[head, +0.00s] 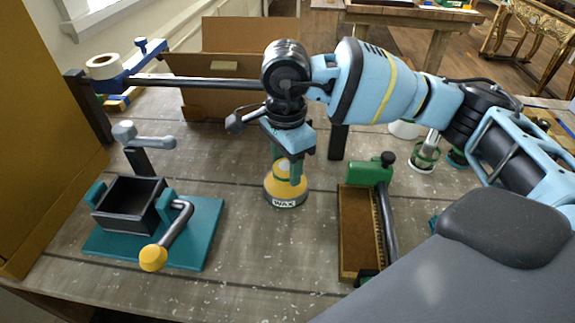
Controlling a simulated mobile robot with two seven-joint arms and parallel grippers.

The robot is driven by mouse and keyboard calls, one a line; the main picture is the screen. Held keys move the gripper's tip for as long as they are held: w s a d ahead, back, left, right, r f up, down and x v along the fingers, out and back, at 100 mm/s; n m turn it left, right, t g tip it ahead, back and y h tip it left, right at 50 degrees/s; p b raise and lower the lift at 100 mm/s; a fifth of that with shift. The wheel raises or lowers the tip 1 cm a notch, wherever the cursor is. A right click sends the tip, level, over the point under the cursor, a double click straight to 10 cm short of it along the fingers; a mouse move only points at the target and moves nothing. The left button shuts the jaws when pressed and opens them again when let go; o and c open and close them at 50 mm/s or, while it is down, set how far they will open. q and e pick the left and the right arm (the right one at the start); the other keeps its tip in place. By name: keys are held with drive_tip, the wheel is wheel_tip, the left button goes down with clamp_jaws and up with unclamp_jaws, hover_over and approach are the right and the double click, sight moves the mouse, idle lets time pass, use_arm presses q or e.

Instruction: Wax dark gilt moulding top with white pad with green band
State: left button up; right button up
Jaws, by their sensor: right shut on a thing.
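I cannot make out a dark gilt moulding top. My left gripper is not in view.
A teal-based vise with a yellow-ended crank (152,258) stands at left. A cardboard box (235,37) and tape roll (103,66) are behind.

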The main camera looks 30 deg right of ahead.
sight(286, 166)
drive_tip(key=shift+r+p, duration=0.95)
drive_tip(key=shift+r, duration=1.8)
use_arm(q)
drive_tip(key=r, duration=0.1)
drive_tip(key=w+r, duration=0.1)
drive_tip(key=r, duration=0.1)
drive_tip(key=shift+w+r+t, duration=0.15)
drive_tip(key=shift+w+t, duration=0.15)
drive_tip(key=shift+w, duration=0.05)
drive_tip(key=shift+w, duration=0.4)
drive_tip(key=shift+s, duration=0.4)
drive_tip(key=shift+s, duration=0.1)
use_arm(e)
drive_tip(key=shift+s, duration=0.1)
